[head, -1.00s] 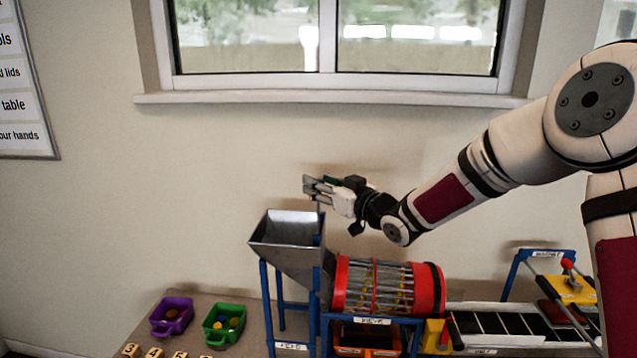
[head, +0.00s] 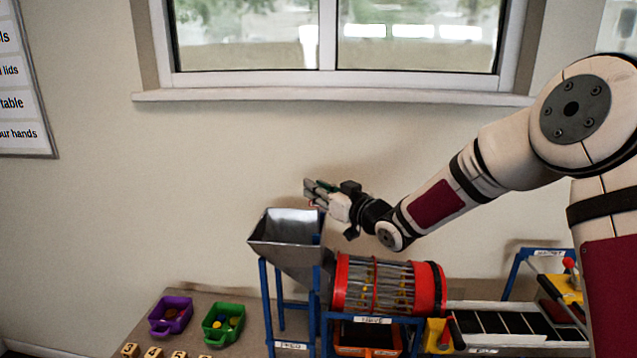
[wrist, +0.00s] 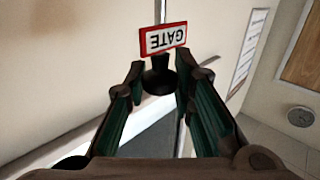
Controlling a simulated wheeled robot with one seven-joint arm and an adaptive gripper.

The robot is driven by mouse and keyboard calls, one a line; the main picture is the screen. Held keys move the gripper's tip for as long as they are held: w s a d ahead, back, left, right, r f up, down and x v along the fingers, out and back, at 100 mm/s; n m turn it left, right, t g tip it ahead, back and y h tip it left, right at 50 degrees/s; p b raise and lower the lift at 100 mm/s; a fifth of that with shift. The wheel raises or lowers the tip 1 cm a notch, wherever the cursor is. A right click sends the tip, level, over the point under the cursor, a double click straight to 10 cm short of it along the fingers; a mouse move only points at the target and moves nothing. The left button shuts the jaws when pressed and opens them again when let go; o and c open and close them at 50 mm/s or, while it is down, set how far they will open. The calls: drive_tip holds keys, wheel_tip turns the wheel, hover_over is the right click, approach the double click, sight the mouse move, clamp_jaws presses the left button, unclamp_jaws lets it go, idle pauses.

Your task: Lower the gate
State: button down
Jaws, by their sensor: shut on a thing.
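My gripper (head: 312,192) is above the right rim of the grey metal hopper (head: 285,256). In the wrist view its two fingers (wrist: 157,80) are shut on the black gate knob (wrist: 158,83), one on each side. A red-edged GATE sign (wrist: 163,39) stands just beyond the knob and reads upside down. In the head view the fingers hide the knob. How far the gate plate is raised cannot be made out.
A red-ended sieve drum (head: 388,287) stands right of the hopper, with a belt (head: 505,322) further right. Purple (head: 157,327) and green (head: 208,335) bins sit left on the table. The wall and window sill (head: 330,97) are behind.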

sight(319, 210)
wheel_tip(319, 210, down, 5)
drive_tip(key=shift+f+b, duration=0.15)
drive_tip(key=shift+b, duration=0.5)
drive_tip(key=shift+f, duration=0.2)
drive_tip(key=c, duration=1.4)
unclamp_jaws()
drive_tip(key=shift+o, duration=0.2)
drive_tip(key=v, duration=1.2)
drive_tip(key=shift+r, duration=0.1)
